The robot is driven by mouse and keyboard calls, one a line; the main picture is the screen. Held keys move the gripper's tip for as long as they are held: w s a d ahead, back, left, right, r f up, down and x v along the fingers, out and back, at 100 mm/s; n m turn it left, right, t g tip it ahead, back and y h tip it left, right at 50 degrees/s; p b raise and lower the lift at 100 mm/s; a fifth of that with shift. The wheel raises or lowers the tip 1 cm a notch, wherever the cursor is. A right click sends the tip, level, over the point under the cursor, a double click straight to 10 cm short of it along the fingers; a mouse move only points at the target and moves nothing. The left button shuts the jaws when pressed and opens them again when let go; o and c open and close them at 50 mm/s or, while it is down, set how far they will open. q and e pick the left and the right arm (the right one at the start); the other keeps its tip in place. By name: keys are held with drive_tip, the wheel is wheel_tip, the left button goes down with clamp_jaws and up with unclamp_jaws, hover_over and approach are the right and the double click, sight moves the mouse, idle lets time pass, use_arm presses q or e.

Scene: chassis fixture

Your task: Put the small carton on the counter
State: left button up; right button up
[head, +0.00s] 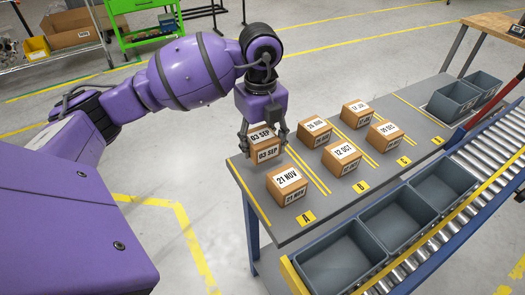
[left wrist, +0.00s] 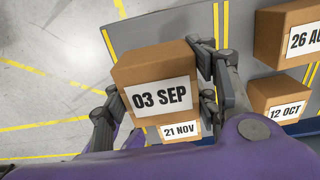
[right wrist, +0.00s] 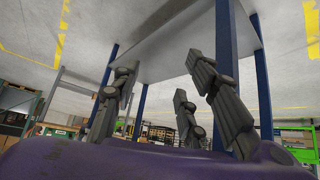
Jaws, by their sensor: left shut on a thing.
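My left gripper (head: 264,132) is shut on a small brown carton (head: 266,153) with white labels reading 03 SEP. The same carton (left wrist: 155,72) fills the middle of the left wrist view, with a finger on each side. It is over the left end of the grey counter (head: 316,222); I cannot tell whether its bottom touches the surface. The 21 NOV carton (head: 287,185) is just in front of it. My right gripper (right wrist: 165,100) shows only in the right wrist view, with its fingers spread and nothing between them.
Several more dated cartons stand on the counter, such as 12 OCT (head: 341,157) and 26 AUG (head: 314,132). Yellow lines and letter tags mark lanes. Grey bins (head: 345,262) and a roller conveyor (head: 478,165) run along the right side. A green cart (head: 140,25) stands behind.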

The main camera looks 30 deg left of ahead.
sight(262, 132)
use_arm(q)
drive_tip(key=shift+w+f, duration=0.35)
drive_tip(key=shift+w+a+f, duration=0.1)
drive_tip(key=shift+w+f, duration=0.05)
drive_tip(key=shift+f, duration=0.8)
drive_tip(key=shift+w+a+f, duration=0.1)
drive_tip(key=shift+w+f, duration=0.05)
drive_tip(key=shift+f, duration=0.75)
drive_tip(key=shift+f, duration=0.2)
drive_tip(key=o, duration=1.4)
wheel_tip(262, 132, up, 12)
drive_tip(key=shift+r, duration=0.2)
